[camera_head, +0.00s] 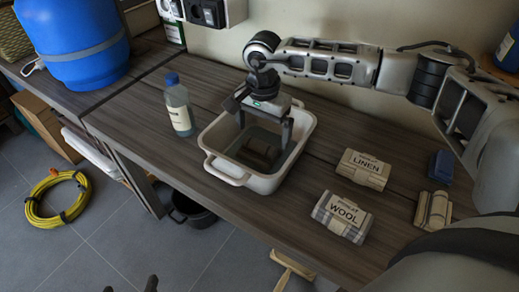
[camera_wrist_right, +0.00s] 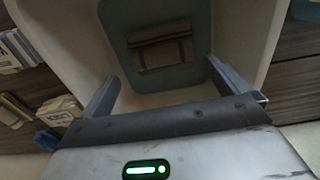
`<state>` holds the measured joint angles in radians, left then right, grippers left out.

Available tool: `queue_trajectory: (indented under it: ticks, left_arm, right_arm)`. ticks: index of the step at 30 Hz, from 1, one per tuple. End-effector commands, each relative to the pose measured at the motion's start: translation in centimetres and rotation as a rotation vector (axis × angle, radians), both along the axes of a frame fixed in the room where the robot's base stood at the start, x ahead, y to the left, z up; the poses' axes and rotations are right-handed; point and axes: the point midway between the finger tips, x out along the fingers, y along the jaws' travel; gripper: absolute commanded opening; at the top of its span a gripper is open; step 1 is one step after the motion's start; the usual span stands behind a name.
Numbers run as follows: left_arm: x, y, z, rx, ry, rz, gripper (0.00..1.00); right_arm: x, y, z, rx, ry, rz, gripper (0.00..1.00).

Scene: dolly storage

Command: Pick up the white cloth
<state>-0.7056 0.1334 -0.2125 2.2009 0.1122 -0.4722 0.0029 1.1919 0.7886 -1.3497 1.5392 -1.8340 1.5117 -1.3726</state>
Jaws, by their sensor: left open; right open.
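A folded, strapped cloth bundle (camera_head: 262,150) lies at the bottom of a white basin (camera_head: 210,163); it looks brown-grey there, not white. It also shows in the right wrist view (camera_wrist_right: 160,50). My right gripper (camera_head: 264,138) is open and reaches down into the basin, its fingers apart above the bundle, with nothing visible between them. A cream folded bundle (camera_head: 433,211) lies on the table at the right. I cannot tell which bundle is the white cloth. My left gripper (camera_head: 130,288) shows only as two dark, separated tips at the bottom edge.
Packs labelled LINEN (camera_head: 364,171) and WOOL (camera_head: 342,217) and a blue item (camera_head: 440,166) lie right of the basin. A bottle (camera_head: 179,106) stands left of it. A blue container (camera_head: 75,40) stands at far left. A yellow cable coil (camera_head: 58,198) is on the floor.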

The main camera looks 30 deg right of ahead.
Motion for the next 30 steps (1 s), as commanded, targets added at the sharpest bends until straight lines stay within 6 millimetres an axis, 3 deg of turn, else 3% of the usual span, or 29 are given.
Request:
queue_trajectory:
  ticks: [5, 15, 23, 27, 30]
  left_arm:
    - [0.2, 0.0, 0.2, 0.000, -0.004, 0.000, 0.75]
    - [0.3, 0.0, 0.4, -0.001, -0.005, 0.001, 0.75]
    - [0.3, 0.0, 0.3, 0.000, -0.004, 0.001, 0.75]
    - [0.3, 0.0, 0.3, 0.000, -0.004, 0.001, 0.75]
    - [0.3, 0.0, 0.3, 0.000, -0.004, 0.001, 0.75]
  right_arm:
    - [0.0, 0.2, -1.1, 0.000, 0.001, 0.001, 1.00]
    - [0.0, 0.7, -5.5, 0.000, 0.001, 0.001, 1.00]
    - [0.0, 0.7, -5.8, 0.002, -0.001, 0.002, 1.00]
    - [0.0, 0.7, -5.8, 0.001, 0.000, 0.001, 0.64]
    - [0.0, 0.7, -5.8, 0.002, -0.001, 0.001, 0.64]
